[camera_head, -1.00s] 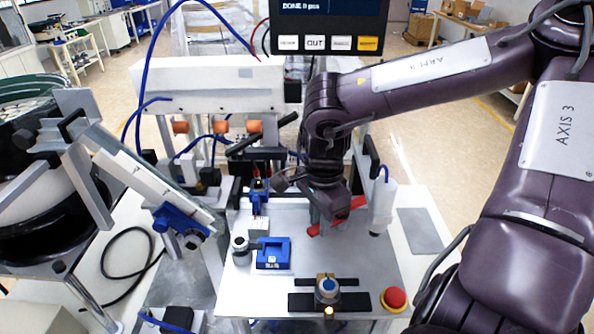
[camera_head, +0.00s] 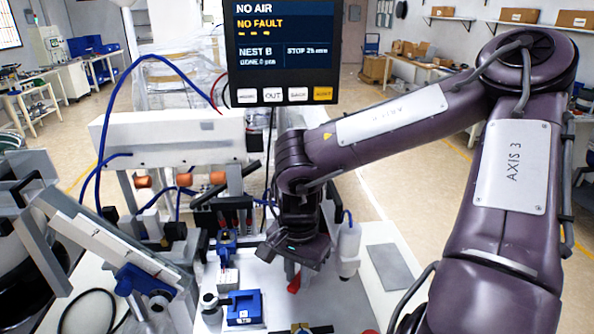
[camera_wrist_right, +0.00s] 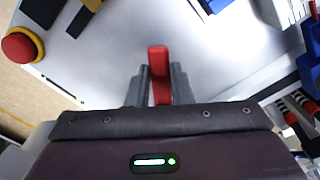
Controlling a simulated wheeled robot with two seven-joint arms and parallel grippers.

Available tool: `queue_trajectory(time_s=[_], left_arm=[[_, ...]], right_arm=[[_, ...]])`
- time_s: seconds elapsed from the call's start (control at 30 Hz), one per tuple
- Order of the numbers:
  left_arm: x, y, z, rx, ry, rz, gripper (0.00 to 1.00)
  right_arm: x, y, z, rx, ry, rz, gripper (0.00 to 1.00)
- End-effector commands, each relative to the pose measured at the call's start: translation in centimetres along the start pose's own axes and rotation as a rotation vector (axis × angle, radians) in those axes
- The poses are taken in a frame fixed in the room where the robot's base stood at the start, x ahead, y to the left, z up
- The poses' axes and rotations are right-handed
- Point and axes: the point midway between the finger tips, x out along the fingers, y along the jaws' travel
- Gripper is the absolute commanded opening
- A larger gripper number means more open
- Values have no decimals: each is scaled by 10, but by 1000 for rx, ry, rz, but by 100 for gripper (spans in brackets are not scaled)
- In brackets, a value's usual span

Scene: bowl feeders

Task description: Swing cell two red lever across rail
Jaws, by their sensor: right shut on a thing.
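The red lever (camera_wrist_right: 158,62) shows in the right wrist view, its end standing out between the two grey fingers of my right gripper (camera_wrist_right: 160,85). My right gripper is shut on it. In the head view only a short part of the red lever (camera_head: 294,283) shows below my right gripper (camera_head: 290,262); the rest is hidden behind the gripper and wrist. The white table carries a blue block (camera_head: 244,308) to the left of the gripper. My left gripper is not in view.
A screen (camera_head: 282,45) reading "NO AIR", "NO FAULT" and "NEST B" stands at the back. A white bottle (camera_head: 347,250) is close to the right of my right gripper. A red button (camera_wrist_right: 20,46) shows in the right wrist view. A sloping metal track (camera_head: 95,240) is at left.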

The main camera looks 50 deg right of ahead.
Motion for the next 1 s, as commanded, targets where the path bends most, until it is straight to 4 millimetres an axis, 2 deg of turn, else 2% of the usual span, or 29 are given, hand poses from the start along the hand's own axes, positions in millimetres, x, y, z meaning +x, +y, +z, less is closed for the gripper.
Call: queue_trajectory(time_s=[0.17,0.2,0.33,0.67,0.77,1.0], left_arm=[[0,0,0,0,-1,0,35],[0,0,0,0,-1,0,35],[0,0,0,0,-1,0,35],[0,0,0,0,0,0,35],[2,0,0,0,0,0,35],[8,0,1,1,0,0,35]], right_arm=[[-2,-2,-2,3,8,-5,0],[-2,-2,-2,3,8,-5,25],[-2,-1,-2,3,6,-4,42],[-4,-1,-1,2,4,-4,42],[-15,-2,-1,1,5,-7,42],[-57,-2,-2,4,7,-8,42]])
